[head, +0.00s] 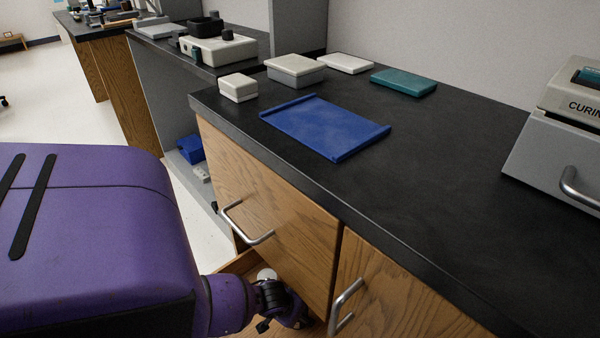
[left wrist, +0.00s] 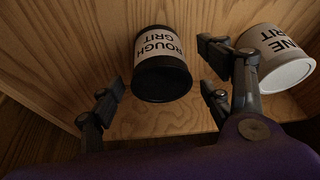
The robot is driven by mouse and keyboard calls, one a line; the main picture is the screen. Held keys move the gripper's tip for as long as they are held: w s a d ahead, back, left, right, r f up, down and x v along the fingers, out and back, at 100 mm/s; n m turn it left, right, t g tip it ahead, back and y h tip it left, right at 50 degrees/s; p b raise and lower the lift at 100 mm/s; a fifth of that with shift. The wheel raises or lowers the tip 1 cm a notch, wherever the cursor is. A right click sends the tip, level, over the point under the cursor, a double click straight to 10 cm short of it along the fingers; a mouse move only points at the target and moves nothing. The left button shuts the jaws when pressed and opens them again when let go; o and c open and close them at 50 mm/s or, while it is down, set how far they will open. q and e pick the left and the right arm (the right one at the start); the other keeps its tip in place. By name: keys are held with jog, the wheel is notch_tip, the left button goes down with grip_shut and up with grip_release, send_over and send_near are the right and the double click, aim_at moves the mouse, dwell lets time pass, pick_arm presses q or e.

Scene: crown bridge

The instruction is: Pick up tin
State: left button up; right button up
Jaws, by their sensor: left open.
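A black tin with a white "ROUGH GRIT" label (left wrist: 162,75) is in a wooden drawer in the left wrist view. A white tin labelled "FINE GRIT", its first letters partly hidden (left wrist: 285,70), is to its right, partly behind a finger. My left gripper (left wrist: 163,92) is open, its fingers on either side of the black tin; I cannot tell whether they touch it. In the head view my left gripper (head: 279,303) reaches down at the open drawer, and a pale round top (head: 266,274) shows beside it. The black tin is hidden there. My right gripper is not in view.
The open drawer (head: 238,263) is under the black counter (head: 440,190). Its wooden wall (left wrist: 60,50) is close to the fingers. Metal handles (head: 345,305) stick out nearby. A blue tray (head: 325,127), several boxes and a grey curing machine (head: 560,150) are on the counter.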

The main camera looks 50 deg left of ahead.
pick_arm(q)
jog(key=shift+x, duration=0.8)
jog(key=shift+r, duration=0.15)
jog(key=shift+c, duration=0.3)
jog(key=c, duration=1.4)
